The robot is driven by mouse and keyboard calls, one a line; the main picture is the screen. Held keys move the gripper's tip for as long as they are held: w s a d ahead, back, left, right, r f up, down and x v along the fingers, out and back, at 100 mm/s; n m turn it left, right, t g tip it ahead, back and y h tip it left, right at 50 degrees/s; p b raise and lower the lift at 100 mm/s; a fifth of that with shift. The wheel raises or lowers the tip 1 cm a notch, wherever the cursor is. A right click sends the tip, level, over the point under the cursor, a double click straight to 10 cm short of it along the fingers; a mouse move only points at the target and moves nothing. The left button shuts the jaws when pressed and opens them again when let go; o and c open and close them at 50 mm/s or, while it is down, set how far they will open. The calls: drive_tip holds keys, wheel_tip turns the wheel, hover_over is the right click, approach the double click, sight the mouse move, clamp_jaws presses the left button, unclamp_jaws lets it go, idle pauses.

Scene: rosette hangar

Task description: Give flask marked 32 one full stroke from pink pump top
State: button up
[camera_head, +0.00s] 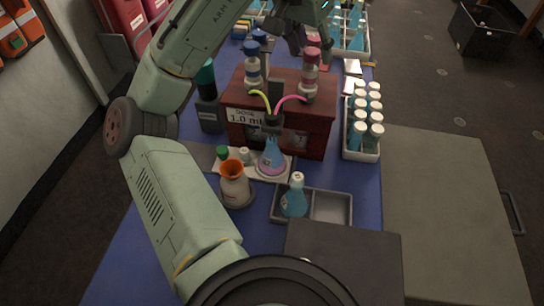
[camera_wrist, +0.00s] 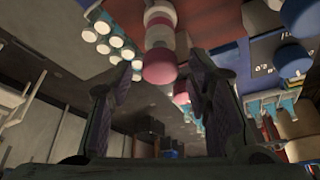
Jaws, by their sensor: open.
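The pink pump top (camera_head: 312,54) sits upright on its bottle at the right of a red-brown dosing box (camera_head: 318,133). In the wrist view the pink pump top (camera_wrist: 159,67) shows between the open fingers, beyond their tips. My gripper (camera_head: 293,36) is open and empty, near and above the pump tops; the wrist view shows both fingers of my gripper (camera_wrist: 160,84). Another blue flask (camera_head: 294,200) stands in a grey tray. I cannot read the number on either flask.
A blue pump top (camera_head: 252,47) stands left of the pink one; it also shows in the wrist view (camera_wrist: 293,57). A rack of white-capped bottles (camera_head: 360,145) is at the right. An orange funnel vessel (camera_head: 235,190) stands in front. The floor at right is mostly clear.

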idle(0.3)
wheel_tip(320, 180, up, 5)
drive_tip(key=p, duration=0.5)
drive_tip(key=shift+r+p, duration=0.35)
drive_tip(key=shift+r, duration=0.65)
